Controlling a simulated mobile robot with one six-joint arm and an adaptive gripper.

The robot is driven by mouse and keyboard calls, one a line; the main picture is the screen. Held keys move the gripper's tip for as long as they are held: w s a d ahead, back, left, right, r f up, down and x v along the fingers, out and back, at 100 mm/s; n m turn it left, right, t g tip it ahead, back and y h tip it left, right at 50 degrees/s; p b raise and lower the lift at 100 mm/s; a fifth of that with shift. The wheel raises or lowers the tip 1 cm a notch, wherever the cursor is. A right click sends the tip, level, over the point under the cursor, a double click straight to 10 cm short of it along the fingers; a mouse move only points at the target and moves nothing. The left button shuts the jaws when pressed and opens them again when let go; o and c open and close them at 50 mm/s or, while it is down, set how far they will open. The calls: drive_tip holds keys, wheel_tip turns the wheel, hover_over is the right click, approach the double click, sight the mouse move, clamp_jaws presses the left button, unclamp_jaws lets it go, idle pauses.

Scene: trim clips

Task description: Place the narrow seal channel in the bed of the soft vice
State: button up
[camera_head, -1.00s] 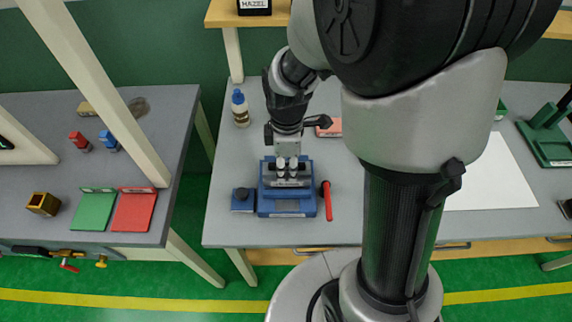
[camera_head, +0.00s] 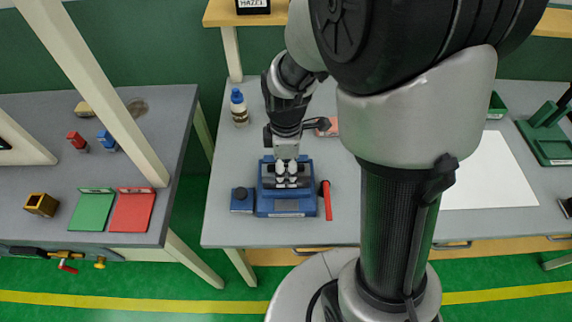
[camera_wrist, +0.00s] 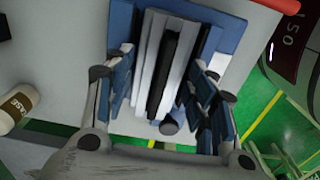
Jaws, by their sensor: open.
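The soft vice (camera_head: 286,206), with a blue base and pale jaws, stands on the grey table near its front edge; its blue base (camera_wrist: 222,22) also shows in the wrist view. A long narrow black strip (camera_wrist: 164,70), which looks like the narrow seal channel, lies lengthwise between the pale jaw strips. I cannot tell how deep it sits. My gripper (camera_head: 287,171) is right over the vice. In the wrist view my gripper (camera_wrist: 161,62) is open, with one finger on each side of the jaws and the black strip, apart from the strip.
A small blue block with a dark knob (camera_head: 242,199) sits left of the vice, and a red-handled tool (camera_head: 326,199) lies close on its right. A blue-capped bottle (camera_head: 239,107) stands behind, left. A white sheet (camera_head: 487,176) lies on the right. A green tray (camera_head: 92,210) and red tray (camera_head: 133,212) lie on the left bench.

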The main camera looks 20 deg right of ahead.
wheel_tip(320, 180, up, 12)
drive_tip(key=p, duration=0.5)
drive_tip(key=s+r+m+t, duration=0.4)
drive_tip(key=s+r+m, duration=0.7)
drive_tip(key=s+m, duration=0.3)
drive_tip(key=shift+s+r+t, duration=0.2)
drive_tip(key=shift+s+t, duration=0.1)
drive_tip(key=shift+s, duration=0.2)
